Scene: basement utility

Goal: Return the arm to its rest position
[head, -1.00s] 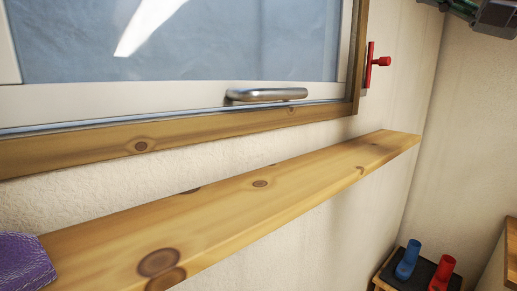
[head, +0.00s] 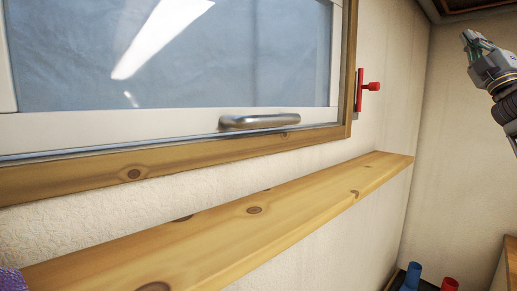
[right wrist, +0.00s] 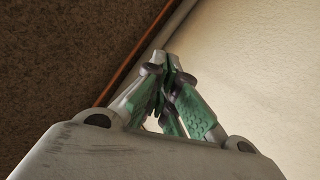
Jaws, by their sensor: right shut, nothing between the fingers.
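My right gripper (head: 468,40) is high at the right edge of the head view, with its arm coming in from the right. It is in front of the pale wall and clear of the window and shelf. In the right wrist view its green-padded fingers (right wrist: 168,68) are together and hold nothing. My left gripper is not in view.
A window with a metal handle (head: 260,121) sits above a wooden shelf (head: 235,235). A red fixture (head: 362,88) is on the wall beside the frame. A purple item (head: 12,281) is at the shelf's left end. Blue (head: 413,275) and red (head: 450,284) objects show at bottom right.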

